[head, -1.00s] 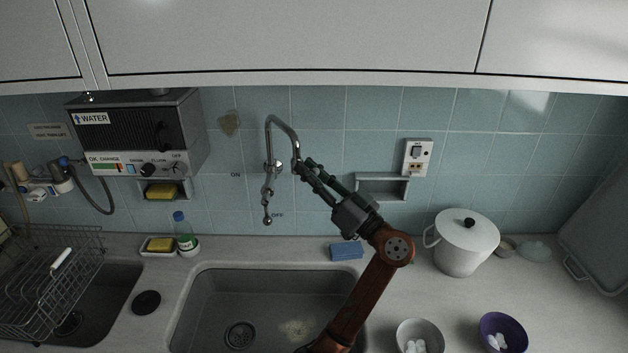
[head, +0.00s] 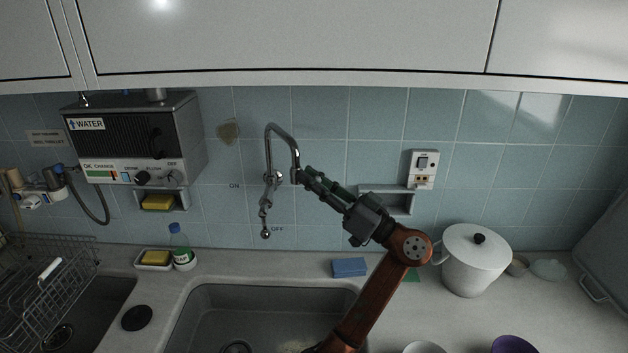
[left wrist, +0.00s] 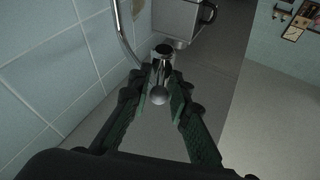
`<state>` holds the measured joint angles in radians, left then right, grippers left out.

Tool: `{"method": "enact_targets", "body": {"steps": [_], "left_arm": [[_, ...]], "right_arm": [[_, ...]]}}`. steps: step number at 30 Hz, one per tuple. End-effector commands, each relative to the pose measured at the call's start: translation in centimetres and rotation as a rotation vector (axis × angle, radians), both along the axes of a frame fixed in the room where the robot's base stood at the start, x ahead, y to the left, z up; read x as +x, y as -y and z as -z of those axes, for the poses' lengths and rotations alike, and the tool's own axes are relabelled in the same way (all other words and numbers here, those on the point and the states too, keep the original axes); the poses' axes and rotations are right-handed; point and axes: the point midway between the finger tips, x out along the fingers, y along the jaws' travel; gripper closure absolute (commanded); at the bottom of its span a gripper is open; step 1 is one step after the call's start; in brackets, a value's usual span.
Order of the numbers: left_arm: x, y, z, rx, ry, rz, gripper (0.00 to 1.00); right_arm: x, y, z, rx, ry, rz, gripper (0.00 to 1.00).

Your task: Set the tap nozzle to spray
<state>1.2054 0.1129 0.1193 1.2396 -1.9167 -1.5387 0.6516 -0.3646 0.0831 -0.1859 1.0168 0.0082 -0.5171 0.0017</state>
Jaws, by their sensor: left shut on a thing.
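The chrome tap (head: 282,128) is fixed to the tiled wall above the sink, its curved spout bending over and down. The nozzle at the spout's end shows in the left wrist view (left wrist: 162,58) between the fingertips. My left gripper (head: 300,177) is shut on the nozzle, and its fingers (left wrist: 165,92) touch it from both sides. The fingers hide part of the nozzle in the head view, and I cannot tell its setting. My right gripper is not in view.
The sink basin (head: 210,312) lies below the tap. A water heater (head: 135,140) hangs on the wall at left, with a dish rack (head: 45,290) below. A blue sponge (head: 349,267) and a white pot (head: 472,262) are on the counter at right.

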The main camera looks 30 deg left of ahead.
Motion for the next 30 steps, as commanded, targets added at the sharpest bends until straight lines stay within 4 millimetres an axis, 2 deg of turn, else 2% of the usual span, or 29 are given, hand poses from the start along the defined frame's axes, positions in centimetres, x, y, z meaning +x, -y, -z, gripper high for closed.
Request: {"method": "enact_targets", "body": {"steps": [5,6,10,19,22,26,30], "left_arm": [[0.0,-0.4,-0.3,0.000,0.002,0.001,1.00],[0.0,-0.4,-0.3,0.001,0.002,0.001,0.80],[0.0,-0.2,-0.2,0.001,0.001,0.002,0.71],[0.1,0.1,-0.1,0.000,0.001,0.004,0.70],[0.2,0.8,0.2,0.001,-0.001,0.004,0.70],[0.3,2.7,1.0,0.001,-0.001,0.005,0.70],[0.4,5.5,2.1,0.002,-0.002,0.004,0.70]], "right_arm": [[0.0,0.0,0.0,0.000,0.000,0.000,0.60],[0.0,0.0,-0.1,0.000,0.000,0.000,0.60],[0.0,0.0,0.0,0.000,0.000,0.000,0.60],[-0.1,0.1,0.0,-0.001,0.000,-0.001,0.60],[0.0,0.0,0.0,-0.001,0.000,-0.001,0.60],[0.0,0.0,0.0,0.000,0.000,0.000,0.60],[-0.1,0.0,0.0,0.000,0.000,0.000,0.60]]}}
